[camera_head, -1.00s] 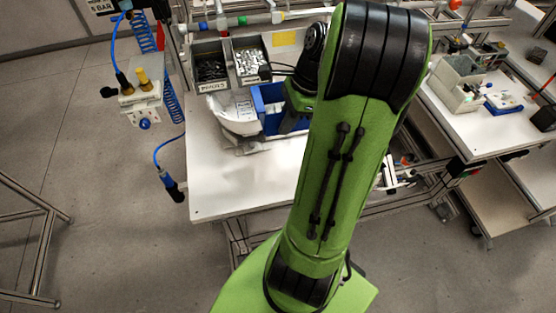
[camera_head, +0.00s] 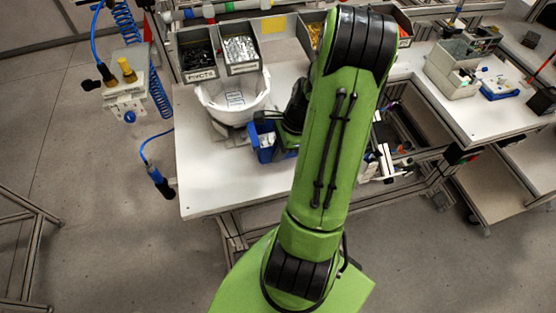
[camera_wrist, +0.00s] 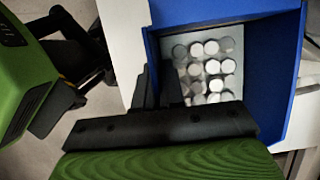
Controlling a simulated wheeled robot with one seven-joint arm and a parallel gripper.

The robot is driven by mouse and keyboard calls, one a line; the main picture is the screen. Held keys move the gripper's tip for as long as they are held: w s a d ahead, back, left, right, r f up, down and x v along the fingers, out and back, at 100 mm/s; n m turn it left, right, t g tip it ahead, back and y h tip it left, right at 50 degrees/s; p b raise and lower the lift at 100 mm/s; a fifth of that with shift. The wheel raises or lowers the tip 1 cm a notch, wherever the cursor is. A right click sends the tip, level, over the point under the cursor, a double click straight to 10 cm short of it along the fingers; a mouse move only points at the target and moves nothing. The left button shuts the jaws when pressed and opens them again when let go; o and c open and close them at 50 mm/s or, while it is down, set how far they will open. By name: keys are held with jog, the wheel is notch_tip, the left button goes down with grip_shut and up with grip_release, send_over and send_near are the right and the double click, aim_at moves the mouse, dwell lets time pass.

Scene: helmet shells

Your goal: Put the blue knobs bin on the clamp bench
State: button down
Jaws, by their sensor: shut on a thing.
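The blue knobs bin (camera_head: 265,154) is at the right front of the white helmet shell, partly hidden by my arm. In the wrist view the bin's blue wall (camera_wrist: 290,75) surrounds several round silver-grey knobs (camera_wrist: 208,70). My gripper (camera_wrist: 160,88) is shut on the bin's edge, with a finger on each side of the wall. In the head view my gripper (camera_head: 270,120) is a dark shape at the bin, mostly behind my green arm. I cannot tell whether the bin touches the white tabletop (camera_head: 215,180). Which bench is the clamp bench is not clear.
The white helmet shell (camera_head: 228,98) stands left of the bin. Grey part bins (camera_head: 240,68) line the table's back. A blue coiled hose and tool (camera_head: 160,182) hang at the left. A second bench (camera_head: 465,115) with grey fixtures stands right. The table's front left is clear.

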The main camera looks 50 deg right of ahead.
notch_tip(320, 180, down, 3)
jog(key=shift+f, duration=0.45)
jog(key=shift+f+b, duration=0.2)
jog(key=shift+b, duration=0.2)
jog(key=c, duration=1.2)
grip_release()
jog(key=shift+c, duration=0.2)
jog(key=shift+r, duration=0.1)
